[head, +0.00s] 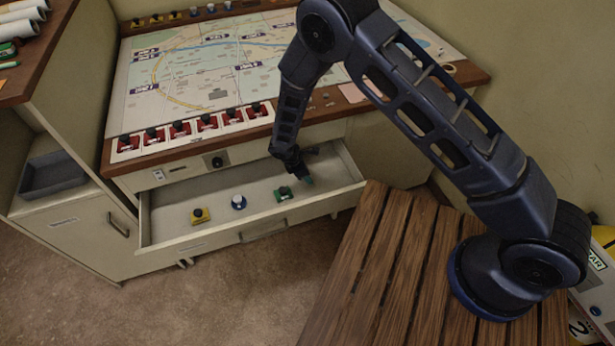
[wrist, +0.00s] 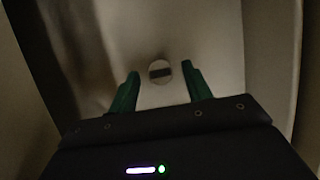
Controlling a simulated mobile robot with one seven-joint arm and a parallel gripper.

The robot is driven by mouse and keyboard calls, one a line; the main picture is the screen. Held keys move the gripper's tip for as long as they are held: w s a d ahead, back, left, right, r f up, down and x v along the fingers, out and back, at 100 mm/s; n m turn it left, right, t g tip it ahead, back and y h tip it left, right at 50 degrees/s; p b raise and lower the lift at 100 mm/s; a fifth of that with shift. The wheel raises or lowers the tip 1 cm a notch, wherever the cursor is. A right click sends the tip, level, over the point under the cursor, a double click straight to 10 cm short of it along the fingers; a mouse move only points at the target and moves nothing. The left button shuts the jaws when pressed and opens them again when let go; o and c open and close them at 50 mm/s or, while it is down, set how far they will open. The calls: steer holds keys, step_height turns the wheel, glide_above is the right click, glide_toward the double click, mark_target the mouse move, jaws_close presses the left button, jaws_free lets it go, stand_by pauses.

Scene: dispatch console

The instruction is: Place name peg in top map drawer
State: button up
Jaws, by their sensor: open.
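The top map drawer (head: 218,198) is pulled open below the map table. My gripper (head: 304,178) is down inside the drawer at its right end, with its fingers apart. In the wrist view, my gripper (wrist: 161,82) shows two green fingers with nothing held between them. A small round pale piece with a dark band (wrist: 160,71), which looks like the name peg from above, is on the drawer floor just beyond and between the fingertips. It is hidden in the head view.
Red pieces with black knobs line the map's (head: 205,70) front edge. A slatted wooden top (head: 385,270) is in front of the drawer's right end.

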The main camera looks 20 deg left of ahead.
steer(key=v, duration=0.9)
steer(key=shift+r, duration=0.25)
steer(key=shift+s+a, duration=0.1)
